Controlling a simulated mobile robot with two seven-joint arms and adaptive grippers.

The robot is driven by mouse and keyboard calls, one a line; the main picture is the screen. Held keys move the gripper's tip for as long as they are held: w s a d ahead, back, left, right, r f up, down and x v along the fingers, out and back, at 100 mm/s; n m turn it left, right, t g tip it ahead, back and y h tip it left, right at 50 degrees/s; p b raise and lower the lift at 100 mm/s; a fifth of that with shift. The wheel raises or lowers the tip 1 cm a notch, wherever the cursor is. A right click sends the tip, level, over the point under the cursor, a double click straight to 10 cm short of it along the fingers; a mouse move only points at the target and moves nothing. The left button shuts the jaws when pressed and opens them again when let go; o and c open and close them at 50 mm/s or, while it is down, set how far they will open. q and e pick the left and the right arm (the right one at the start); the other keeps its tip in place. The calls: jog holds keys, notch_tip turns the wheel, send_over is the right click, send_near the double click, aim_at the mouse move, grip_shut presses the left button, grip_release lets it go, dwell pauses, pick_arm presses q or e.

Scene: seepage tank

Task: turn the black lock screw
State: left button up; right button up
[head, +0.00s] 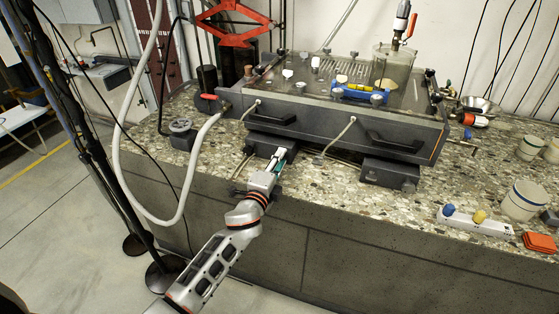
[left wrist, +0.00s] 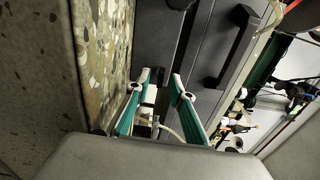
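The dark grey seepage tank (head: 330,122) stands on the speckled bench top. Several small black knobs, one of them at the rim's right corner (head: 431,73), sit along its top edge; I cannot tell which is the lock screw. My left gripper (head: 281,155) is in front of the tank's left support block (head: 262,143), below the front handle. The dark tank front lies beyond the fingertips there. My right gripper is not in view.
A second black support block (head: 390,173) stands under the tank's right side. A thin pale hose (head: 338,138) hangs over the front, and a thick white hose (head: 187,178) loops at left.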

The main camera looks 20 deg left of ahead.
pick_arm(q)
jog(key=shift+s, duration=0.3)
jog(key=s, duration=1.1)
jog(key=shift+s+a, duration=0.2)
